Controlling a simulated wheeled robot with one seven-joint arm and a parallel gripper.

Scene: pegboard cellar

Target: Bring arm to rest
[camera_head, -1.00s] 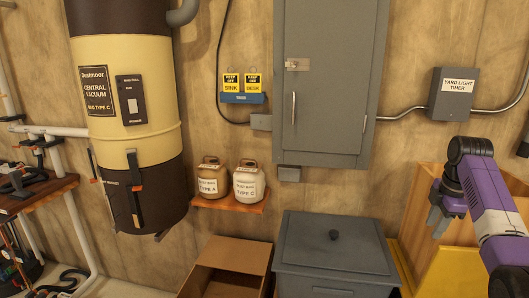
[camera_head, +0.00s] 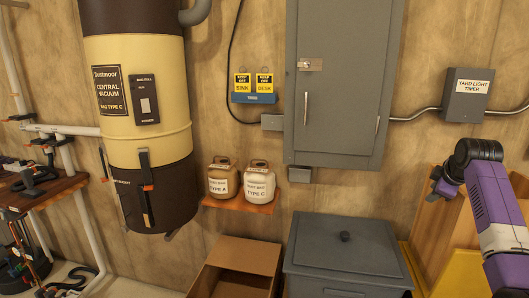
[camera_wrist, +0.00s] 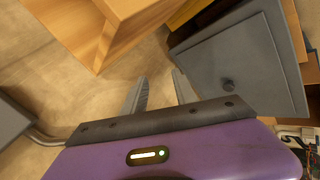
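My arm, purple and black, reaches in from the lower right in the head view. My gripper (camera_head: 441,190) is small there and partly hidden behind its own wrist, in front of the wooden bin at the right. In the wrist view my gripper (camera_wrist: 158,76) shows two grey fingers spread apart. Nothing is between them except the plain wall behind. The gripper appears empty and clear of the things around it.
A grey lidded bin (camera_head: 325,262) and an open cardboard box (camera_head: 226,280) stand below the wall cabinet (camera_head: 340,100). A wooden bin (camera_head: 433,228) is close to my arm. Two jugs stand on a small shelf (camera_head: 238,206). The vacuum (camera_head: 130,60) hangs at left.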

